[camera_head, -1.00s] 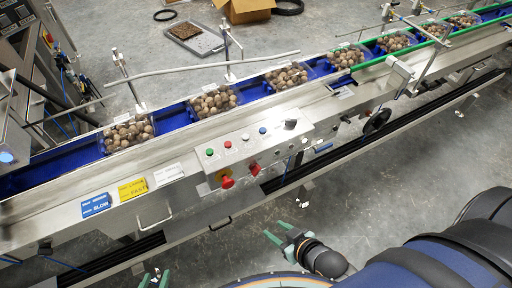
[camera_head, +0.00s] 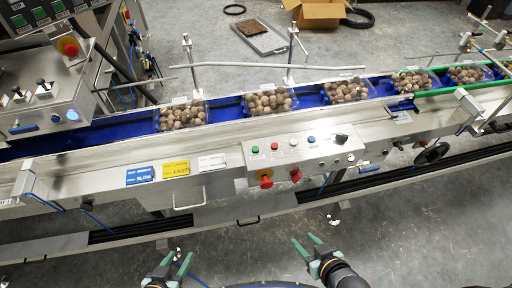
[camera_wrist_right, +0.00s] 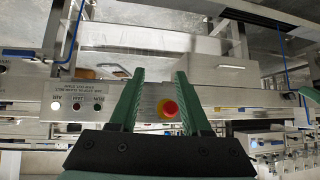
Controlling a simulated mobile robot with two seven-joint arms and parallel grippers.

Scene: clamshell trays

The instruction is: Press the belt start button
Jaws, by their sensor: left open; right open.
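The control panel (camera_head: 304,151) is a sloped metal box on the near side of the conveyor. The green button's label is too small to read. My right gripper (camera_head: 306,246) is open and empty, below and apart from the panel. It also shows open in the right wrist view (camera_wrist_right: 159,75). My left gripper (camera_head: 179,264) is open and empty at the bottom edge.
The blue belt (camera_head: 227,110) carries several clear trays of brown, round produce (camera_head: 182,115). A second control box (camera_head: 50,85) with a red emergency button (camera_head: 69,47) stands at left. A cardboard box (camera_head: 313,13) lies behind. Grey floor is clear before the conveyor.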

